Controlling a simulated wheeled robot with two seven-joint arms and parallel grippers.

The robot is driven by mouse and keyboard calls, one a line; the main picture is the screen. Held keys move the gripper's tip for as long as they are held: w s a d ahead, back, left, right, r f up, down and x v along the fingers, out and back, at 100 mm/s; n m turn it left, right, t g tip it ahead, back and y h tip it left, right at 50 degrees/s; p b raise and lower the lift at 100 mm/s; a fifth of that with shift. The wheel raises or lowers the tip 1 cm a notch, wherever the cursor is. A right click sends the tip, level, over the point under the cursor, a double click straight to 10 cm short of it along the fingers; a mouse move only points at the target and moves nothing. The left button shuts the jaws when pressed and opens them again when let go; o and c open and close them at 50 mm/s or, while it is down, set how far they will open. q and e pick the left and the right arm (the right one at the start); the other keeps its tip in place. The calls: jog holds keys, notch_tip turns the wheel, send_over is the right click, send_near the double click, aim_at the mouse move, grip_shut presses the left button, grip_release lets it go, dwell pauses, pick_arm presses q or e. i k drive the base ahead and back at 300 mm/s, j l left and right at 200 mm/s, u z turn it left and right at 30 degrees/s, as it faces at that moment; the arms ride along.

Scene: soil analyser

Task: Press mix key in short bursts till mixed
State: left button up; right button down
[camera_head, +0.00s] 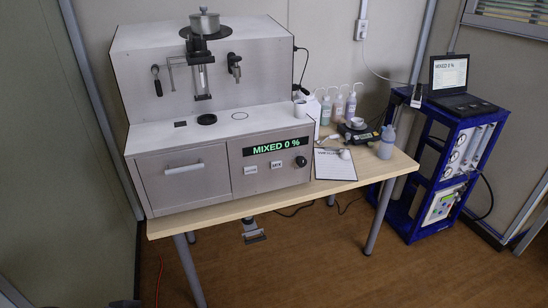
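The soil analyser (215,60) is a large grey metal machine standing on a wooden table. Its green display (276,146) reads MIXED 0 %. Below the display are two small light keys. The right one, the mix key (277,164), appears labelled MIX; the lettering on the left key (250,169) is too small to read. A dark round knob (301,161) sits right of the keys. The laptop (452,77) also shows MIXED 0 %. Neither of my grippers is in view. Nothing touches the keys or covers the front panel.
A drawer with a handle (184,168) is left of the panel. Several bottles (338,108), a clipboard (335,165) and a grey-blue bottle (387,142) stand or lie on the table's right. A blue cart (437,150) carries the laptop. Floor in front is mostly clear.

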aim_at(276, 163)
jog(key=i+j+u, duration=0.1)
jog(key=i+j, duration=0.65)
jog(key=i, duration=0.15)
